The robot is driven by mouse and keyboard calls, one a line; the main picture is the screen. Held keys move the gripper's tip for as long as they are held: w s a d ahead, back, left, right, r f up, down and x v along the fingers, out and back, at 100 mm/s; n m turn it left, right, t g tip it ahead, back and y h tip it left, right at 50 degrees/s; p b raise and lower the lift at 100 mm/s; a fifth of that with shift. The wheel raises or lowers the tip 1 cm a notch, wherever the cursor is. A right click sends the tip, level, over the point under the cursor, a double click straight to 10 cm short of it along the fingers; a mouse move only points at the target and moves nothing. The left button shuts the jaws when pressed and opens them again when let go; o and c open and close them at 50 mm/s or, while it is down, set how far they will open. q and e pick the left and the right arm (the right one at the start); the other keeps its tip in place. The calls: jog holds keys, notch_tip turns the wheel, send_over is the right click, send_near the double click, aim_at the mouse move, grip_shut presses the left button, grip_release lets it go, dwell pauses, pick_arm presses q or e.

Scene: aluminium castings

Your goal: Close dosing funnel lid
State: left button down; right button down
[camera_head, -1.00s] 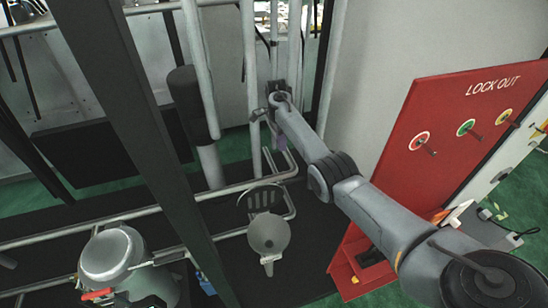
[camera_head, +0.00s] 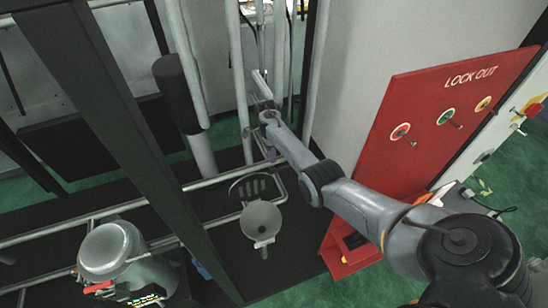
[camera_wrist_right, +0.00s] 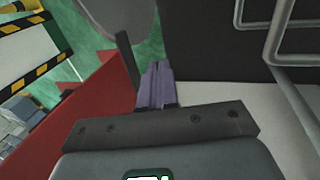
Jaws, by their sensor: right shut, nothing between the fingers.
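A grey round funnel-like bowl (camera_head: 262,220) with a short spout shows in the middle of the head view. A slotted grey plate (camera_head: 256,187) stands upright at its far edge; I cannot tell for sure whether this is the lid. My left gripper is not in view.
Metal rails (camera_head: 285,190) run beside the bowl, and upright posts (camera_head: 238,75) stand behind. A capped grey vessel (camera_head: 110,250) with a red handle is at lower left. A red LOCK OUT panel (camera_head: 420,135) stands on the right. A dark diagonal beam (camera_head: 130,150) crosses the left.

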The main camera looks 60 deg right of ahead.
jog(key=shift+s+a+f+p, duration=0.25)
jog(key=shift+s+a+p, duration=0.45)
jog(key=shift+s, duration=0.2)
jog(key=shift+w, duration=0.1)
